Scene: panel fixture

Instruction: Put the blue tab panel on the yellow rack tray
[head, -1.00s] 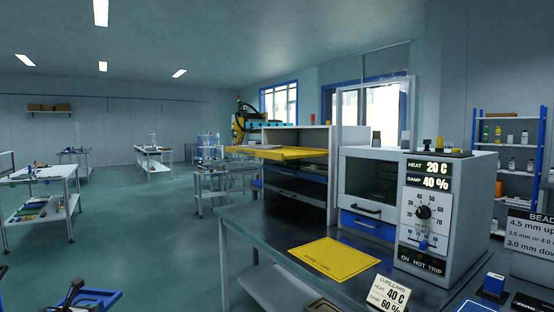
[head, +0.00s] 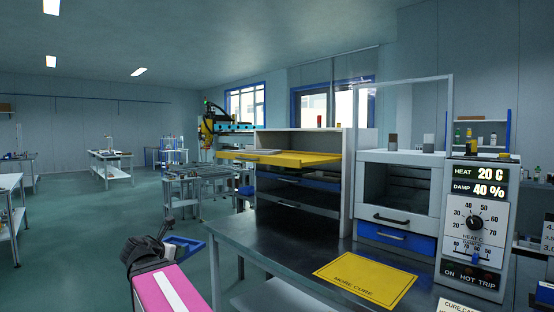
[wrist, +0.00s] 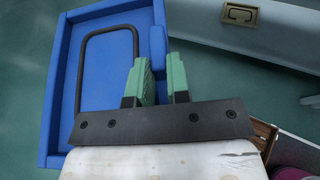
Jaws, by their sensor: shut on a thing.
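The blue tab panel (head: 186,247) is at the lower left of the head view, held over open floor left of the bench. In the wrist view it is a shallow blue panel (wrist: 108,85) with a raised rim and a dark loop on its face. My gripper (wrist: 160,75) has green fingers shut on the blue tab at the panel's right side. In the head view my arm hides most of the gripper. The yellow rack tray (head: 290,158) sticks out from the upper part of the grey rack, above the bench. A flat grey piece seems to lie at its left end.
The dark bench (head: 265,245) carries the rack (head: 345,180), a yellow "MORE CURE" sheet (head: 365,280), a cabinet with a blue drawer (head: 395,233) and a control box (head: 475,225). A blue shelf sits below the yellow tray. Floor left of the bench is clear.

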